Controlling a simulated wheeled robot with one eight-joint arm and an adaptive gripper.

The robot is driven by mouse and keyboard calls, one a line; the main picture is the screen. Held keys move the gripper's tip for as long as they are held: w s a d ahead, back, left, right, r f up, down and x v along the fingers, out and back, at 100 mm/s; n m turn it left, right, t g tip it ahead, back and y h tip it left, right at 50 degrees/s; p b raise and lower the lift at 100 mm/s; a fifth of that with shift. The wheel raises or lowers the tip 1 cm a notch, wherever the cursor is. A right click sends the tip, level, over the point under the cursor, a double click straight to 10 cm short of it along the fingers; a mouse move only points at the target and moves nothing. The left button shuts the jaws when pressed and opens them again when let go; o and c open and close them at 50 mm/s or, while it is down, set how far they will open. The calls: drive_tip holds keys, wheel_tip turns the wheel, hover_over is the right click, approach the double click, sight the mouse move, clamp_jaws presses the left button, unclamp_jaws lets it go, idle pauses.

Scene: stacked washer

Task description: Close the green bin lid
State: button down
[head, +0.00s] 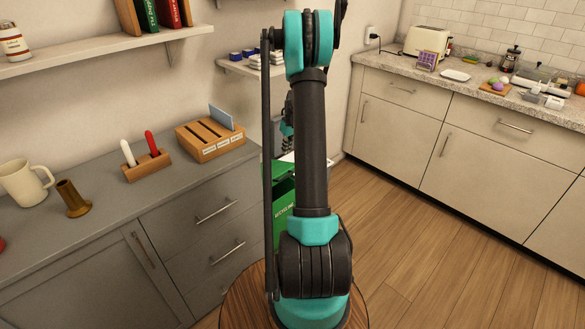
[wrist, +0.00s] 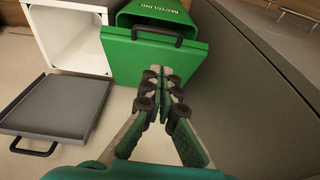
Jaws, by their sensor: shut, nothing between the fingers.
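The green bin (wrist: 160,7), with pale lettering on it, is at the top of the wrist view. Its green lid (wrist: 125,60) has a dark handle and stands at an angle at the bin's opening, not flush with it. My gripper (wrist: 166,77) is shut and empty, its fingertips over the lower right part of the lid in the picture; I cannot tell whether they touch it. In the head view the green bin (head: 284,208) shows only in part beside the counter, mostly hidden behind my arm.
A white bin (wrist: 72,42) stands left of the green one in the wrist view, with its grey lid (wrist: 55,112) wide open. A grey cabinet face (wrist: 255,95) runs close along the right. In the head view, wooden floor (head: 420,245) is clear to the right.

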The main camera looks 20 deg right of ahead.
drive_tip(key=shift+s+d+f+x, duration=0.15)
drive_tip(key=shift+s+x, duration=0.15)
drive_tip(key=shift+x, duration=1.85)
drive_tip(key=shift+s+d+x, duration=0.15)
drive_tip(key=shift+s+x, duration=0.1)
drive_tip(key=shift+x, duration=1.9)
drive_tip(key=shift+s+d+f+x, duration=0.15)
drive_tip(key=shift+s+x, duration=0.15)
drive_tip(key=shift+x, duration=1.85)
